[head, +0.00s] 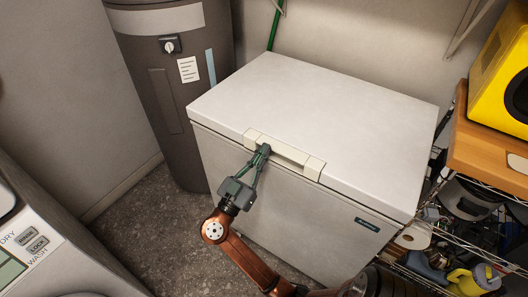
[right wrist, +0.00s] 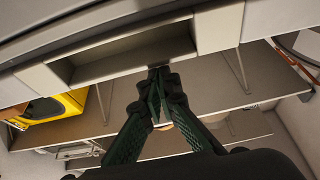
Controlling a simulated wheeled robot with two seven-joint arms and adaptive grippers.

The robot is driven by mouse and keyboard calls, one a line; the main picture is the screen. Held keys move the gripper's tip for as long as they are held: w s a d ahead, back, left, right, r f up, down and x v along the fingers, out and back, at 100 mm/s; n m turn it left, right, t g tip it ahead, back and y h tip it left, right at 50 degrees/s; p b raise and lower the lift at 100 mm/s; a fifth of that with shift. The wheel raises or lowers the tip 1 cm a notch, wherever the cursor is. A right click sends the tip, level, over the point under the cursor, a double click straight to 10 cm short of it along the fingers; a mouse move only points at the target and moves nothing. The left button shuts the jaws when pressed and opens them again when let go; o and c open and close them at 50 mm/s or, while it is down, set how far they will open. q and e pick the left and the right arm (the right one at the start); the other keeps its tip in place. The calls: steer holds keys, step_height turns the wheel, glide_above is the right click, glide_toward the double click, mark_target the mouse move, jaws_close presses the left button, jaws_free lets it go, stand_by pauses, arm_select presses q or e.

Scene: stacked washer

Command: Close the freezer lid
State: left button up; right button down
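The white chest freezer (head: 285,205) stands in the middle of the head view. Its lid (head: 320,100) lies flat along the top of the body, with only a thin dark seam visible at the front. The pale lid handle (head: 290,152) sits at the lid's front edge and shows large in the right wrist view (right wrist: 125,48). My right gripper (head: 262,150) is at the handle's left part. Its green fingers come together at the tips (right wrist: 158,72), by the handle's lower edge, with nothing visible between them. Whether the tips touch the handle is unclear. My left gripper is out of view.
A dark water heater (head: 165,110) stands behind the freezer's left side. A white washer panel (head: 40,250) is at the lower left. Wire shelves with a yellow appliance (head: 495,85) on a wooden board are close on the right. Bare floor (head: 150,230) lies to the left.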

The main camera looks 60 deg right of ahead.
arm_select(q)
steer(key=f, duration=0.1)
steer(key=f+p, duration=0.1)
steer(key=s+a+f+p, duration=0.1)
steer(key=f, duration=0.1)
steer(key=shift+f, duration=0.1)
arm_select(e)
steer(key=a, duration=0.9)
steer(key=shift+s+a+r, duration=0.15)
steer(key=shift+a+r, duration=0.1)
steer(key=shift+r, duration=0.1)
